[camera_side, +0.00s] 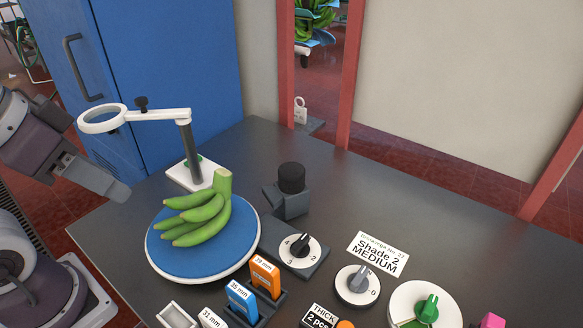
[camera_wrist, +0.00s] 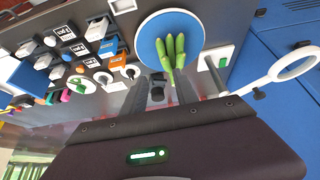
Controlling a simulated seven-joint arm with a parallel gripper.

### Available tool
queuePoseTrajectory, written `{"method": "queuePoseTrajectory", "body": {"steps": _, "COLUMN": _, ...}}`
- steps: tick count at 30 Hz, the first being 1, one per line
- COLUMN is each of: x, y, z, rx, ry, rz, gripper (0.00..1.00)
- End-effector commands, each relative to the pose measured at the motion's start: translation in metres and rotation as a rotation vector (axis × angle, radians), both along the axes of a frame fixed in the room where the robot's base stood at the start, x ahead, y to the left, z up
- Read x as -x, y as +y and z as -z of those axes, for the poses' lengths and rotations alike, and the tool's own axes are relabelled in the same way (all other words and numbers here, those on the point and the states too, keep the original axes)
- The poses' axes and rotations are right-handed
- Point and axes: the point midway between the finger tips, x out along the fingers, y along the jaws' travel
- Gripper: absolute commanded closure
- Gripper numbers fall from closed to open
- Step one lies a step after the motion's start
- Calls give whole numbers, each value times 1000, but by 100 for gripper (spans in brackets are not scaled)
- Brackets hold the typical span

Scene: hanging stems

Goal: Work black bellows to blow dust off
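The black bellows (camera_side: 291,178) appear to be the short ribbed black cylinder standing upright in a grey holder (camera_side: 287,204), behind the numbered dial. In the wrist view a small dark shape, probably the bellows (camera_wrist: 157,92), shows between my fingers, well beyond them. Green bananas (camera_side: 200,212) lie on a round blue pad with a white rim (camera_side: 155,262); they also show in the wrist view (camera_wrist: 174,52). I see no dust clearly. My gripper (camera_side: 122,192) is at the left, apart from the bellows and bananas. Its two fingers (camera_wrist: 160,78) are spread and empty.
A ring magnifier (camera_side: 102,119) on a post stands behind the pad, between my gripper and the bellows. A numbered dial (camera_side: 300,250), other knobs (camera_side: 358,285), size blocks (camera_side: 265,275) and a label card (camera_side: 377,254) fill the front. The table's back right is clear.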

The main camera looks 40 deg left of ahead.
Motion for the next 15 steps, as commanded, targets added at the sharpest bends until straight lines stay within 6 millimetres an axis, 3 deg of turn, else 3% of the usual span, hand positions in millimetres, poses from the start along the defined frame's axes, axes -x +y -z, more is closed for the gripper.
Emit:
{"method": "queuePoseTrajectory", "body": {"steps": 1, "x": 0, "y": 0, "z": 0, "rx": 0, "ry": 0, "rz": 0, "gripper": 75}}
{"method": "queuePoseTrajectory", "body": {"steps": 5, "x": 0, "y": 0, "z": 0, "rx": 0, "ry": 0, "rz": 0, "gripper": 100}}
{"method": "queuePoseTrajectory", "body": {"steps": 15, "x": 0, "y": 0, "z": 0, "rx": 0, "ry": 0, "rz": 0, "gripper": 100}}
